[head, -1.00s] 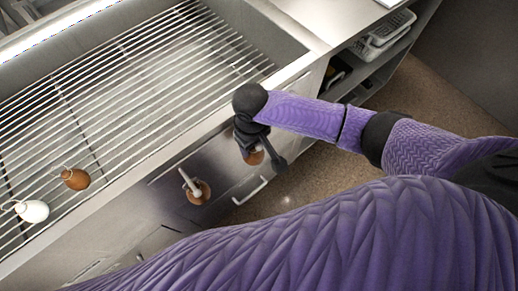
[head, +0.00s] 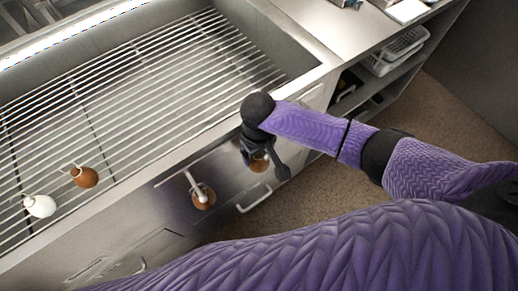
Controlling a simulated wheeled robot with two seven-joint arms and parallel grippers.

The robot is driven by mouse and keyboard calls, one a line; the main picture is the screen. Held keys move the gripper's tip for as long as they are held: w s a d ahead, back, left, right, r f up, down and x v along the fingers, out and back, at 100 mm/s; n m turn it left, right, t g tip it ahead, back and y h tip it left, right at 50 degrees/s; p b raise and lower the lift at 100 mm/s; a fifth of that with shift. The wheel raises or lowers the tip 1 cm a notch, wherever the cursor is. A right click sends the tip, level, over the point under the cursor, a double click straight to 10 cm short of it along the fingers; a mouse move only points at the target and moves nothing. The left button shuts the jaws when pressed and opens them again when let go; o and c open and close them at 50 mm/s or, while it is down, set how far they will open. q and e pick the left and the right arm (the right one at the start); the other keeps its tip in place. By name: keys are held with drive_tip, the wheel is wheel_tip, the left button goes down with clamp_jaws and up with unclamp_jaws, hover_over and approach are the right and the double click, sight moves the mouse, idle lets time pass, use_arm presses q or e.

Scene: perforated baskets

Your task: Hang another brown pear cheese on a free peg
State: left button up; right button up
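A brown pear cheese (head: 84,177) with a pale string loop lies on the slatted rack (head: 150,95) at the left, beside a white one (head: 40,206). Another brown pear cheese (head: 204,198) hangs at a pale peg (head: 192,181) on the dark front panel below the rack. My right gripper (head: 266,163) is at the right part of this panel, pointing down. A third brown pear cheese (head: 259,163) shows at its fingers, partly covered by them. I cannot tell whether the fingers grip it or its string, or whether it hangs on a peg. My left gripper is not in view.
The metal rim (head: 300,82) of the rack's basin runs close to my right gripper. A handle (head: 254,198) sticks out below it. White perforated baskets (head: 395,52) stand on an open shelf at the upper right. Most of the rack is bare.

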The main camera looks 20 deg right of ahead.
drive_tip(key=shift+o, duration=0.6)
drive_tip(key=shift+w, duration=0.1)
wheel_tip(320, 180, up, 10)
drive_tip(key=p, duration=0.5)
drive_tip(key=s+a+t+y, duration=0.1)
drive_tip(key=s+a+y, duration=0.25)
drive_tip(key=s, duration=0.35)
drive_tip(key=s+d+m+t+h, duration=0.2)
drive_tip(key=s+d+h, duration=0.1)
drive_tip(key=s+d, duration=0.55)
drive_tip(key=s+d+f+g, duration=0.1)
drive_tip(key=s+f, duration=0.1)
drive_tip(key=f, duration=0.7)
drive_tip(key=s+d+f, duration=0.1)
drive_tip(key=f, duration=0.9)
drive_tip(key=s+d+f+g, duration=0.1)
drive_tip(key=s+d+f, duration=0.1)
drive_tip(key=s+f, duration=0.7)
drive_tip(key=s, duration=0.3)
drive_tip(key=shift+s+d+f+n+h+b, duration=0.15)
drive_tip(key=shift+s+d+n+h+b, duration=0.05)
drive_tip(key=shift+s+n+h+b, duration=0.15)
